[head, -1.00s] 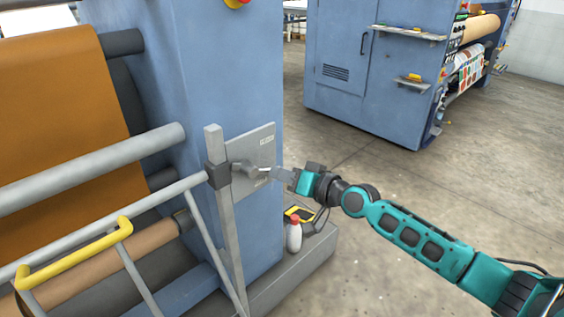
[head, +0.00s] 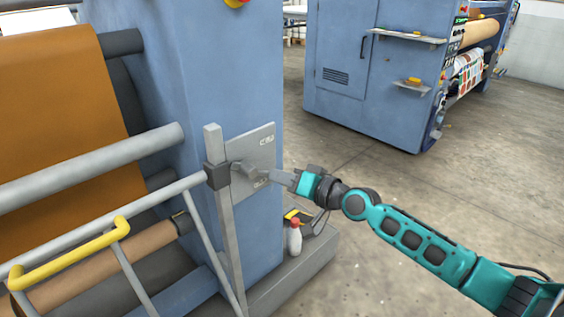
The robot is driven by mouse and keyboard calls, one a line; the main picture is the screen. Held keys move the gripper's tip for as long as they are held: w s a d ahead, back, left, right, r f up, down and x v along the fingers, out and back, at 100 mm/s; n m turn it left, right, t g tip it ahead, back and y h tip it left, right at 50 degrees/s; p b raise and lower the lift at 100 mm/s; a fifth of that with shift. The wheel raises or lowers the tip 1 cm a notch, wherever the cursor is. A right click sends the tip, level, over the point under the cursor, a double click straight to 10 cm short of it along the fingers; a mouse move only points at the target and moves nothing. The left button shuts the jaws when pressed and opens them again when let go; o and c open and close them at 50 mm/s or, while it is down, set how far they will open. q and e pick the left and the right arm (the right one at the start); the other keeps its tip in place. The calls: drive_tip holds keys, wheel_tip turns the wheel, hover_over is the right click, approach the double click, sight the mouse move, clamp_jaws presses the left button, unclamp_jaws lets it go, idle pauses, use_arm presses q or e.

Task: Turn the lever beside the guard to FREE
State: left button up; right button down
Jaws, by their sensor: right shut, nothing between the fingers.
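The lever (head: 246,169) is a short grey handle on a grey plate (head: 262,148) fixed to the side of the blue press column. Small light labels sit on the plate, too small to read. The guard (head: 188,182) is a grey tube frame with a yellow handle, and its upright post stands just left of the lever. My right gripper (head: 272,177) is shut at the plate, at the right end of the lever, with nothing seen between its fingers. I cannot tell whether it touches the lever. My left gripper is not in view.
A white bottle with a red cap (head: 294,238) stands on the machine's base ledge below my right gripper, beside a yellow and black item (head: 298,215). Another blue machine (head: 350,60) stands at the back. The concrete floor (head: 460,185) on the right is clear.

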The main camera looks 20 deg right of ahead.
drive_tip(key=shift+s+a+f+m+y+b, duration=0.1)
drive_tip(key=shift+a+f+m+y+b, duration=0.25)
drive_tip(key=shift+m+b, duration=0.6)
drive_tip(key=shift+s+a+f+m+y+b, duration=0.1)
drive_tip(key=shift+a+f+m+b, duration=0.1)
drive_tip(key=shift+f+m+b, duration=0.55)
idle(2.0)
drive_tip(key=shift+s+a+f+m+b, duration=0.15)
drive_tip(key=shift+a+m+b, duration=0.25)
drive_tip(key=shift+m+b, duration=0.5)
idle(1.2)
drive_tip(key=shift+s+a+f+m+t+y, duration=0.1)
drive_tip(key=shift+a+m+t+y, duration=0.1)
drive_tip(key=shift+m, duration=0.25)
drive_tip(key=shift+a+f+m+t+y, duration=0.1)
drive_tip(key=shift+a+m+t, duration=0.1)
drive_tip(key=shift+m, duration=0.25)
idle(1.3)
